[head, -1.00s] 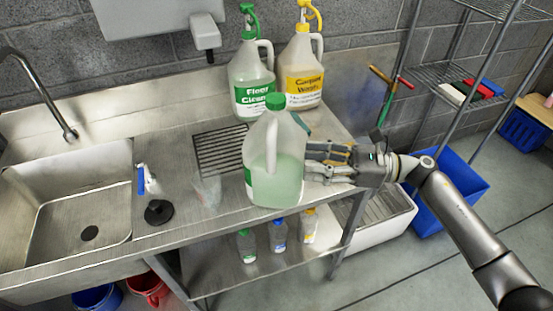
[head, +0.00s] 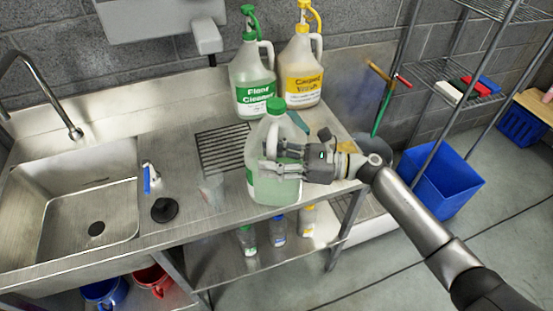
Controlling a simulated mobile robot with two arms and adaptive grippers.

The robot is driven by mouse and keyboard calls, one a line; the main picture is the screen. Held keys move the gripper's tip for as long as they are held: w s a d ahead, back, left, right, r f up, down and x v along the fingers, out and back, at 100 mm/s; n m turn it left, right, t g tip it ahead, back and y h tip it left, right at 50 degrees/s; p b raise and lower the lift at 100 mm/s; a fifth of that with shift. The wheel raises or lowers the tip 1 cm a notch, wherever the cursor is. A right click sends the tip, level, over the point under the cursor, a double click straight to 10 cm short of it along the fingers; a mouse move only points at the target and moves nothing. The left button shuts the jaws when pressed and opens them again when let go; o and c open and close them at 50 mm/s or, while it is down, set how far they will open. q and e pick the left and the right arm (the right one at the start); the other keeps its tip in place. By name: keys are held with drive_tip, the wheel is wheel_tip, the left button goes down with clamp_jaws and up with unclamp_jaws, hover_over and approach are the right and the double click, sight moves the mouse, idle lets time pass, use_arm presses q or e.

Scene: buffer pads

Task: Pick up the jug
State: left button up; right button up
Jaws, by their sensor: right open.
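A translucent jug (head: 268,188) with a green cap and pale green liquid stands upright near the front edge of the steel counter, right of the sink. My right gripper (head: 268,161) reaches in from the right in the head view. Its open fingers overlap the handle side and front of the jug. Whether they touch the jug is hard to tell. My left gripper is not in view.
Two pump jugs, a green-labelled one (head: 253,80) and a yellow-labelled one (head: 301,72), stand behind on the counter. The sink (head: 85,200) is at left. A black plug (head: 165,210) and a clear cup (head: 211,188) lie left of the jug. A wire shelf (head: 440,72) stands at right.

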clamp_jaws()
idle(0.3)
drive_tip(key=shift+r, duration=0.3)
drive_tip(key=shift+w, duration=0.15)
